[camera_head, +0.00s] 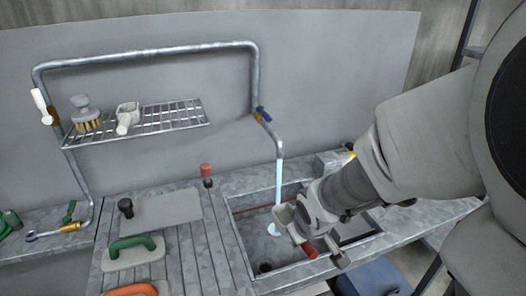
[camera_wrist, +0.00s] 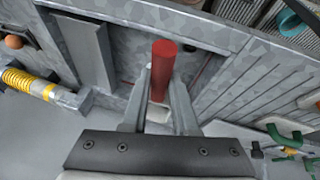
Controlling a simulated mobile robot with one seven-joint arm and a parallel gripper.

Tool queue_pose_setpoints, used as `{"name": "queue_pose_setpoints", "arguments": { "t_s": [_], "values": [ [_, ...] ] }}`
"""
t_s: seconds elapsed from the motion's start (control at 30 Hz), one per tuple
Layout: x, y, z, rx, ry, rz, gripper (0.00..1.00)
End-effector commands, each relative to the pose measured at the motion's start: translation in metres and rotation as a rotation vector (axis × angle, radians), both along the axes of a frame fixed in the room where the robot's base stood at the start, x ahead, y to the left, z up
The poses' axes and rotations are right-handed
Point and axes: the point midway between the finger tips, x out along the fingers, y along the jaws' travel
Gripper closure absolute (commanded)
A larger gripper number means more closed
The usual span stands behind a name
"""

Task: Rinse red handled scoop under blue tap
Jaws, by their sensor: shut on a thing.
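My gripper (camera_head: 311,240) is over the sink (camera_head: 243,238), shut on the red handle of the scoop (camera_head: 309,250). The wrist view shows the red handle (camera_wrist: 163,65) between both fingers (camera_wrist: 162,85). The scoop's head is mostly hidden by my gripper. A pale blue water stream (camera_head: 279,182) falls from the spout into the sink, just left of my gripper. A small whitish patch shows at its foot; I cannot tell whether it is scoop or splash.
A wire shelf (camera_head: 180,113) holds a brush (camera_head: 85,112) and a white scoop (camera_head: 127,116). A white lever (camera_head: 41,105) is at the pipe's left. Green-handled (camera_head: 134,252) and orange-handled (camera_head: 131,290) tools lie on the ribbed drainboard. A red-topped item (camera_head: 207,172) stands behind the sink.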

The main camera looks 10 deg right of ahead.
Motion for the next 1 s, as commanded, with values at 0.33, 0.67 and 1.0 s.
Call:
{"name": "queue_pose_setpoints", "arguments": {
  "t_s": [0.33,0.67,1.0],
  "values": [
    [0.015,0.000,-0.003,-0.001,0.002,0.004,1.00],
    [0.048,-0.004,-0.011,0.000,0.001,0.002,1.00],
    [0.081,-0.008,-0.017,0.000,0.001,0.003,1.00]
  ]
}}
